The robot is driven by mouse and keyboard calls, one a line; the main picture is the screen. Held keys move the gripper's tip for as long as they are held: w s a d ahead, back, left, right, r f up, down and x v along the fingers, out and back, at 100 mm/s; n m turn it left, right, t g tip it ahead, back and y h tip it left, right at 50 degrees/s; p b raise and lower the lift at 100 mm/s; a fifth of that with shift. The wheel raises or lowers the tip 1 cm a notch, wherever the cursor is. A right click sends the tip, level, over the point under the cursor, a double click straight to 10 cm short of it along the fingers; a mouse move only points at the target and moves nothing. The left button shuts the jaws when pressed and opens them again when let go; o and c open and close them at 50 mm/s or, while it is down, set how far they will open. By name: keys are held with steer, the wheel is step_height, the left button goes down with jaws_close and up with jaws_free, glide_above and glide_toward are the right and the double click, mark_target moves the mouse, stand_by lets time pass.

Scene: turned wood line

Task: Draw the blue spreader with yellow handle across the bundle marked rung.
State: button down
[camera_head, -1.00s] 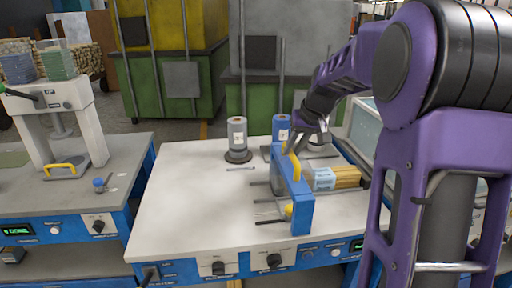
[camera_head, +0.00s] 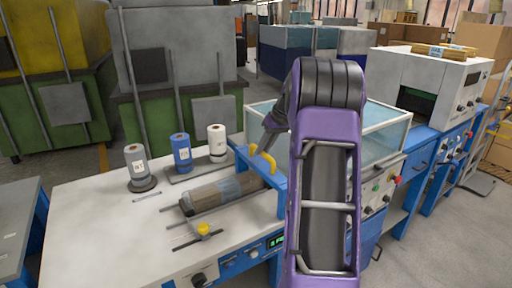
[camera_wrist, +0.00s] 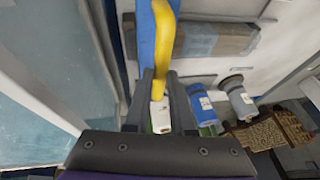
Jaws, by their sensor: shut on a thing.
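The blue spreader (camera_head: 262,179) stands upright at the right end of a bundle on the white bench. Its yellow handle (camera_head: 264,158) is on its upper edge. My gripper (camera_head: 266,141) is shut on this handle; in the wrist view the handle (camera_wrist: 164,45) runs up from between the fingers, beside the blue board (camera_wrist: 146,40). The bundle (camera_head: 214,193) lies left of the spreader, looks greyish and wrapped, and has a paler band at its middle. It also shows in the wrist view (camera_wrist: 235,37). I cannot read a mark on it.
A grey roll (camera_head: 137,165), a blue roll (camera_head: 181,152) and a white roll (camera_head: 217,142) stand behind the bundle. A yellow knob (camera_head: 203,229) is near the front edge. A glass-sided box (camera_head: 377,137) stands close on the right. The bench's left part is clear.

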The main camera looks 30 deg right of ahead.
steer(key=shift+d+r, duration=0.1)
steer(key=shift+d, duration=0.15)
steer(key=c, duration=0.8)
jaws_free()
steer(key=shift+d, duration=0.1)
steer(key=shift+o, duration=0.2)
steer(key=shift+r, duration=0.15)
steer(key=p+v, duration=0.1)
steer(key=v, duration=1.6)
steer(key=shift+p, duration=0.3)
